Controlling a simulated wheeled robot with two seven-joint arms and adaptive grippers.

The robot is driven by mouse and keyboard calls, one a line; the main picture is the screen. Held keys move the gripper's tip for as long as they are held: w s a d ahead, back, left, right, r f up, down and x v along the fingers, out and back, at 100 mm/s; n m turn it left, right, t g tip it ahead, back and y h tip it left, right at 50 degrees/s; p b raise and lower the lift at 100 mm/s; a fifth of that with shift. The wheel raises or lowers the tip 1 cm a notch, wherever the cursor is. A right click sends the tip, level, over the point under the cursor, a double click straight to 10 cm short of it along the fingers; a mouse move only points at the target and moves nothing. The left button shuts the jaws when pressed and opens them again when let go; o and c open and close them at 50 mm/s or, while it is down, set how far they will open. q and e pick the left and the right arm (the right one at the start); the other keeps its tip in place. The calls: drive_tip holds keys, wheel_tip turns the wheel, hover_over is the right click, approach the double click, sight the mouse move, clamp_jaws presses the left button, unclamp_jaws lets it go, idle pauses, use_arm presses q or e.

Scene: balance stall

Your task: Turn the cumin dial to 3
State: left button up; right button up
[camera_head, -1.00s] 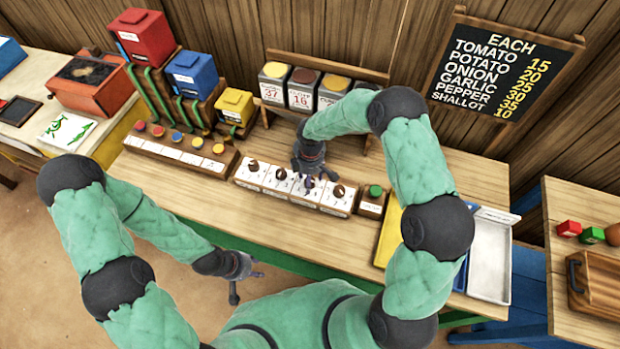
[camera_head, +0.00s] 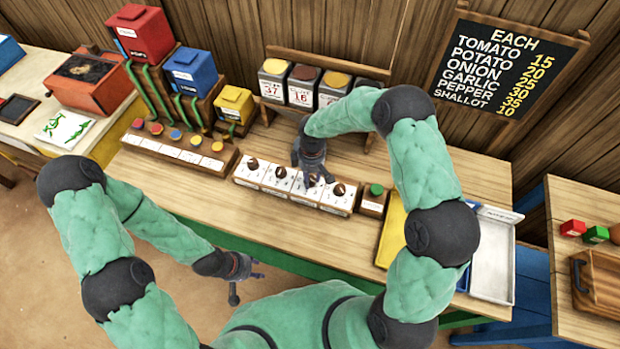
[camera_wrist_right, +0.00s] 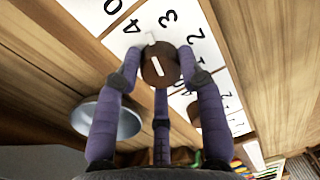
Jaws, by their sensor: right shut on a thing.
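A row of white dial plates (camera_head: 247,177) with brown round knobs stands along the front of the stall table. Their name labels are too small to read, so I cannot tell by name which is cumin. My right gripper (camera_head: 313,182) reaches down on one knob, right of the row's middle. In the right wrist view, its purple fingers (camera_wrist_right: 160,72) are shut around the brown knob (camera_wrist_right: 156,73). White marks show on the knob; the digits 4, 3 and 2 are printed around it. My left gripper (camera_head: 245,282) hangs empty, fingers apart, before the table's front edge.
Another knob (camera_head: 339,188) and a green button (camera_head: 376,190) stand close right of my right gripper. Spice canisters (camera_head: 303,88) sit on a rack behind. Coloured buttons (camera_head: 175,134) are to the left, yellow and white trays (camera_head: 492,262) to the right.

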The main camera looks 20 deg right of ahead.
drive_tip(key=m+b, duration=0.1)
drive_tip(key=m, duration=0.2)
drive_tip(key=shift+s+f+b, duration=0.1)
drive_tip(key=shift+f+b, duration=0.05)
drive_tip(key=shift+b, duration=0.25)
drive_tip(key=shift+m+b, duration=0.6)
drive_tip(key=shift+m, duration=0.8)
drive_tip(key=shift+y, duration=0.3)
drive_tip(key=o, duration=1.1)
drive_tip(key=shift+o, duration=0.2)
